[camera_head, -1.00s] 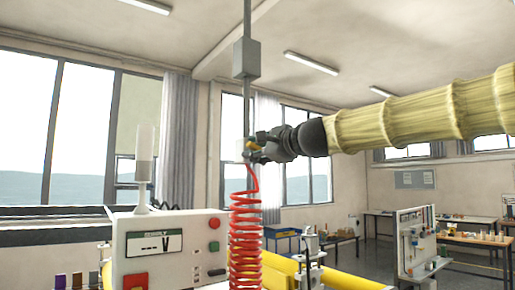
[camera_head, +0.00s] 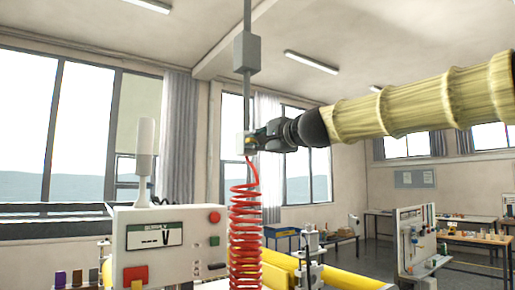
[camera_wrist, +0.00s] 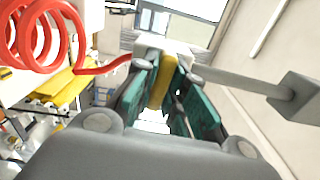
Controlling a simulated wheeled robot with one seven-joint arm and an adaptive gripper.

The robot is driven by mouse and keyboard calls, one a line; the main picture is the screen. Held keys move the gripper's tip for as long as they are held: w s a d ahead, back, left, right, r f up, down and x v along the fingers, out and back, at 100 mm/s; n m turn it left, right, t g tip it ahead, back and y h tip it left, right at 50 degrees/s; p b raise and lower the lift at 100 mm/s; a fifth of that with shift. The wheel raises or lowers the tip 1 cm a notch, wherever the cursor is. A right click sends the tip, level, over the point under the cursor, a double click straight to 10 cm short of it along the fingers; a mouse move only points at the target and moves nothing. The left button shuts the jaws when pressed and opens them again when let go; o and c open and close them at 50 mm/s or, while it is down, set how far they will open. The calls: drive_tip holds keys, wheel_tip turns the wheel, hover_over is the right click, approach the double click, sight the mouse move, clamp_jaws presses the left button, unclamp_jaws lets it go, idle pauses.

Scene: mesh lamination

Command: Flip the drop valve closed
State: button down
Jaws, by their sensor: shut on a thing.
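The drop valve is a small white block (camera_head: 240,145) at the lower end of a grey drop pipe (camera_head: 247,103). Its yellow lever (camera_wrist: 163,82) shows in the wrist view between my two green-padded fingers. In the head view only a small bit of yellow shows, mostly hidden by my fingers. My gripper (camera_head: 255,142) comes from the right and is shut on the lever, right beside the valve block. In the wrist view the white valve block (camera_wrist: 160,42) is just beyond my fingertips. I cannot tell the lever's exact angle.
A red coiled hose (camera_head: 245,225) hangs from the valve. Below it stands a white control box (camera_head: 165,247) with a display and coloured buttons, and yellow rollers (camera_head: 350,280). A grey box (camera_head: 246,55) sits higher on the pipe. The air around the valve is otherwise clear.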

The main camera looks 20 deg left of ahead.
drive_tip(key=shift+n, duration=0.4)
drive_tip(key=c, duration=1.5)
unclamp_jaws()
drive_tip(key=shift+o, duration=0.2)
drive_tip(key=v, duration=1.2)
drive_tip(key=shift+s, duration=0.1)
